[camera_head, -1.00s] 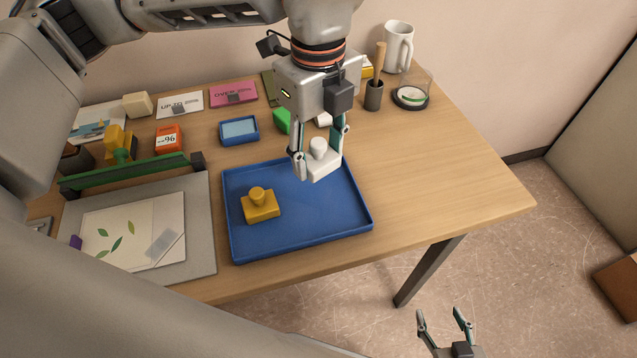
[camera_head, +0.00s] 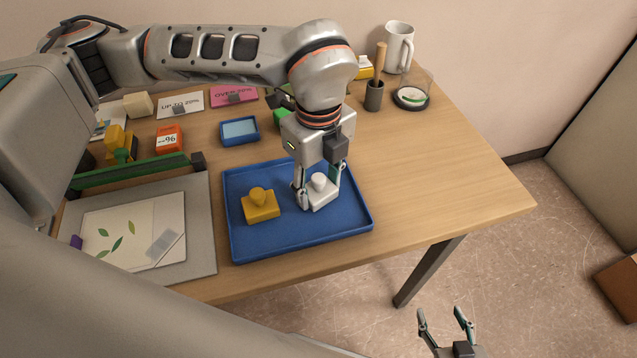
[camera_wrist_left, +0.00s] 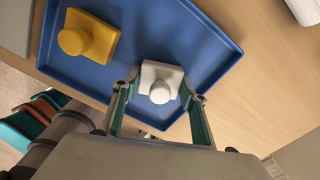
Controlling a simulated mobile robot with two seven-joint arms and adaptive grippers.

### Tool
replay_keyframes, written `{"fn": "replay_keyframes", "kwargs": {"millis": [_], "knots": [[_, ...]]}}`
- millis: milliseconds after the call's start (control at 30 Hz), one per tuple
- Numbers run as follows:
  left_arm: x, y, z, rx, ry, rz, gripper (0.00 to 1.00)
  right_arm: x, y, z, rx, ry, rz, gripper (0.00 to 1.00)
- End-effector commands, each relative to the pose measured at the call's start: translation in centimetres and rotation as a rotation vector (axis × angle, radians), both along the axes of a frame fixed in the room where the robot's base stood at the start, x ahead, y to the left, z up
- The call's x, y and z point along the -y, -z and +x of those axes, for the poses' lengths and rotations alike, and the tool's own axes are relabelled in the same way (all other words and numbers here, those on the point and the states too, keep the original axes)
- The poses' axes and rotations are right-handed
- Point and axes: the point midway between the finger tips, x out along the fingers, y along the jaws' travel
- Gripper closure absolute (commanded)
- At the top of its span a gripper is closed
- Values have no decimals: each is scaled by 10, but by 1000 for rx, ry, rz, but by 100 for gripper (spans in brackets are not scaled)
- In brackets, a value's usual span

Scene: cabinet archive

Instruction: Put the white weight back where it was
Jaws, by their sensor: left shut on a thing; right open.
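The white weight (camera_head: 321,190) is a square block with a round knob. It is in or just above the right part of the blue tray (camera_head: 300,238); I cannot tell whether it touches the tray floor. My left gripper (camera_head: 319,197) is shut on it from above, one finger on each side. The left wrist view shows the white weight (camera_wrist_left: 160,80) between the fingers of my left gripper (camera_wrist_left: 160,92), over the blue tray (camera_wrist_left: 90,79). A yellow weight (camera_head: 261,206) of like shape stands in the tray's left part. My right gripper (camera_head: 446,322) is open and empty, low beyond the table's front edge.
A grey board (camera_head: 200,235) with a leaf-patterned sheet (camera_head: 130,235) lies left of the tray. Behind are a small blue dish (camera_head: 239,131), an orange block (camera_head: 169,139) and cards. A mug (camera_head: 398,48) stands at the back right. The table's right side (camera_head: 450,175) is clear.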

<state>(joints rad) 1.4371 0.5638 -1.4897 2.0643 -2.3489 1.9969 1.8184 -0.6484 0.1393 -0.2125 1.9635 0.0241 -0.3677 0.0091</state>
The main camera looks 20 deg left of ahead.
Motion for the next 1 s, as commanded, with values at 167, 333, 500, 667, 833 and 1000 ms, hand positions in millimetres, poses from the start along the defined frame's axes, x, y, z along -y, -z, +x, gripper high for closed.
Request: {"fn": "replay_keyframes", "kwargs": {"millis": [167,333,500,667,833,1000], "knots": [[0,3,0,0,0,0,52,0,3,-1,-2,-1,0,46],[0,2,0,0,0,0,41,0,3,-1,-3,0,-1,46],[0,2,0,0,0,0,41,0,3,-1,-3,0,-1,46],[0,-4,1,2,0,-1,41,0,1,0,-2,0,-1,46],[0,-31,1,5,0,-1,41,0,3,-1,-3,0,-2,46],[1,-67,1,5,0,-1,41,0,4,-1,-4,0,-1,46]]}}
